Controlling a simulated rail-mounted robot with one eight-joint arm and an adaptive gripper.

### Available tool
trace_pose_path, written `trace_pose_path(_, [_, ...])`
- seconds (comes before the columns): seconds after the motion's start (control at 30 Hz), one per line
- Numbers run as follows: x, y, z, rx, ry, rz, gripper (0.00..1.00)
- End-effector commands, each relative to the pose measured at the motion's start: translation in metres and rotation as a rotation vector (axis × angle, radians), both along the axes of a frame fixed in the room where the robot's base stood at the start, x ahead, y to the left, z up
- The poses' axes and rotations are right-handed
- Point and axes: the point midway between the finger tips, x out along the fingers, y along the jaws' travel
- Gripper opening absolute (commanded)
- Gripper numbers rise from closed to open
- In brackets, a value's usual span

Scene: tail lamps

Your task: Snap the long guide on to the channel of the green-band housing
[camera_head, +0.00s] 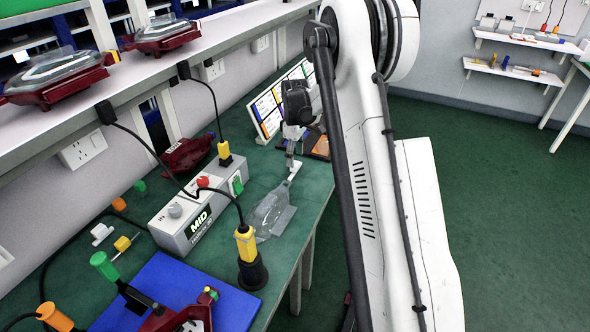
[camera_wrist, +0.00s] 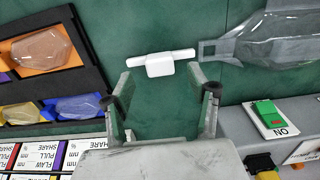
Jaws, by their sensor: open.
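A white guide (camera_wrist: 160,64), a thin bar with a block at its middle, lies on the green bench top in the wrist view. It is just beyond the tips of my gripper (camera_wrist: 164,88), nearly centred between them. My gripper is open with nothing between its fingers. In the head view my gripper (camera_head: 291,150) is low over the bench and the guide (camera_head: 293,172) shows beside it. A clear, lamp-shaped part (camera_head: 268,212) lies near it on the bench, also in the wrist view (camera_wrist: 275,40). I cannot make out a green band on any housing.
A grey control box (camera_head: 198,208) with a green switch stands left of the clear part. A yellow-and-black tool (camera_head: 247,255) and a blue mat (camera_head: 175,285) are nearer. A dark tray (camera_wrist: 84,75) with coloured lenses is left of my gripper in the wrist view.

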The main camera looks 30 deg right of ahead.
Motion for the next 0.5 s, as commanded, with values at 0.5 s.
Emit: trace_pose_path(0.5, [-0.001, 0.0, -0.043, 0.0, 0.0, 0.0, 0.54])
